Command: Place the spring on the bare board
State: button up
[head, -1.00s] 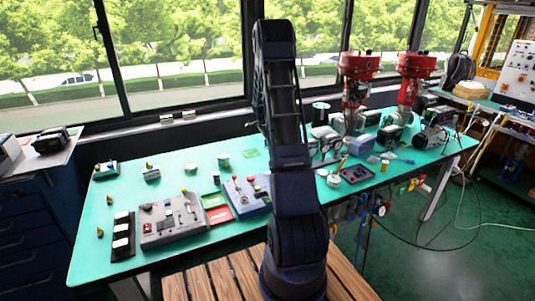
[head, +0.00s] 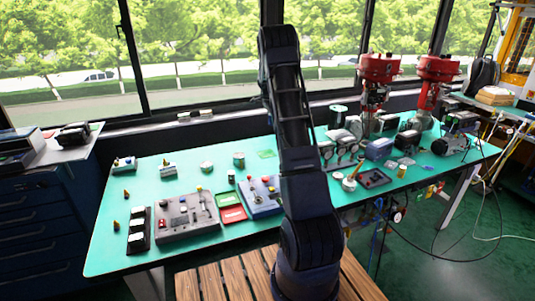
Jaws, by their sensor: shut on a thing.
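My arm rises through the middle of the head view, and my gripper cannot be made out in it. I cannot pick out the spring. On the green table (head: 120,240), a grey board (head: 187,217) with several small parts on it lies at the front left. A blue-grey board (head: 262,194) with red and yellow knobs lies to its right, partly behind my arm. I cannot tell which board is the bare one.
A dark strip with white blocks (head: 138,230) lies left of the grey board. Green and red trays (head: 231,206) lie between the boards. Small parts stand along the table's back left. A dark tray (head: 374,179) and red-topped valves (head: 378,68) are on the right.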

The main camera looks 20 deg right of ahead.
aim_at(268, 153)
jog(key=w+f, duration=0.1)
jog(key=f, duration=0.5)
jog(key=w+a+f, duration=0.1)
jog(key=f, duration=0.6)
jog(key=w+f, duration=0.1)
jog(key=f, duration=0.6)
jog(key=shift+w+a, duration=0.3)
jog(key=shift+w, duration=0.05)
jog(key=o, duration=1)
jog(key=shift+f, duration=0.1)
jog(key=shift+c, duration=0.2)
jog(key=shift+o, duration=0.2)
